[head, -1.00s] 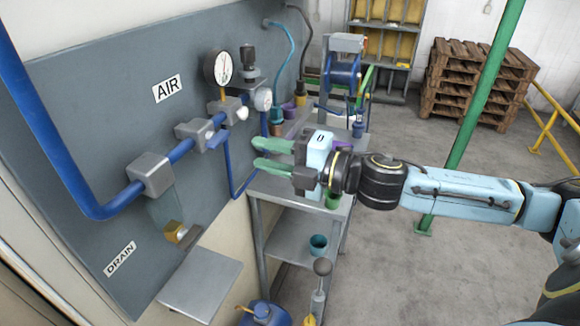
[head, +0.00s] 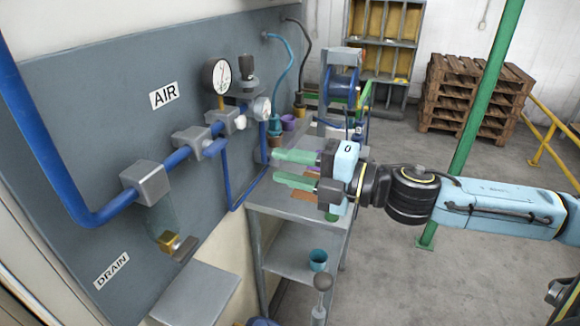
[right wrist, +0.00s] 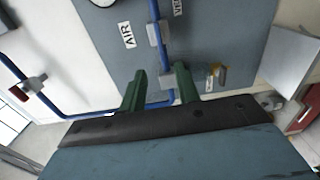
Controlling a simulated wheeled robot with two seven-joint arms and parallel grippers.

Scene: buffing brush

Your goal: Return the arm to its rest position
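My right gripper (head: 282,168) reaches in from the right in the head view, with two green fingers pointing left toward the grey panel. The fingers are apart and nothing shows between them. It is above the grey metal cart (head: 290,208). In the right wrist view the two green fingers (right wrist: 160,92) are also spread, with the panel and blue pipe beyond. The right arm (head: 480,200) is stretched out across the right side of the head view. My left gripper does not show.
The grey panel (head: 90,130) carries a blue pipe (head: 110,207), a pressure gauge (head: 216,76) and valve blocks. A blue reel (head: 342,83) stands behind the cart. A green post (head: 475,120) rises behind the arm. Pallets (head: 472,95) stand at the back; open floor lies right.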

